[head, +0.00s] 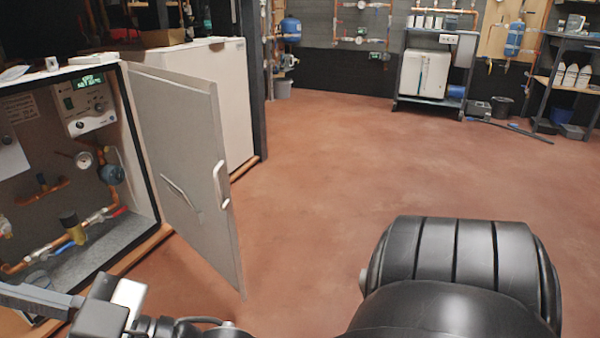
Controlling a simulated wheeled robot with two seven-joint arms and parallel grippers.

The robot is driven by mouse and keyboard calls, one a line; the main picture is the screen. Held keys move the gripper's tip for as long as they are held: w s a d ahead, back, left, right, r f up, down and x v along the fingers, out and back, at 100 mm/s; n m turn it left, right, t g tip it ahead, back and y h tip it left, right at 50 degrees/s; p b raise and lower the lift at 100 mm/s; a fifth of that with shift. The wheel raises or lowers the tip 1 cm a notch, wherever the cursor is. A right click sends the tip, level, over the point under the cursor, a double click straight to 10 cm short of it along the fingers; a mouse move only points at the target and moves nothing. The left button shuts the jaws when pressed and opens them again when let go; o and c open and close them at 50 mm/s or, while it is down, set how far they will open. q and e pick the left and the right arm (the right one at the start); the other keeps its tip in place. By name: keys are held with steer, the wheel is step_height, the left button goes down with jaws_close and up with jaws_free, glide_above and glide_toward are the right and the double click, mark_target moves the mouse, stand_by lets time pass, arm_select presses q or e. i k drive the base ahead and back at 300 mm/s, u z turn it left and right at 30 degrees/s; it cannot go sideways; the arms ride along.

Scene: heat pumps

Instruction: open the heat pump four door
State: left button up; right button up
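The heat pump cabinet (138,236) stands at the left with its front open. Its light grey door (180,130) is swung wide out to the right, hinged at the cabinet's right side. A pale handle (221,185) sits near the door's free edge. Inside are a control unit (86,100) with a lit green display, a gauge, copper pipes and valves. My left gripper (35,298) is at the bottom left, in front of the cabinet's lower front, apart from the handle. Only part of its fingers shows, so its opening is unclear. My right gripper is out of view.
Another white cabinet (222,85) stands behind the door. At the back are a white unit on a dark stand (425,73), a blue tank (291,27) and a shelf (566,85) at the right. The red-brown floor (330,170) is clear in the middle.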

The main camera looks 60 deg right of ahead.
mark_target(179, 120)
steer(key=z, duration=1.15)
steer(key=i, duration=1)
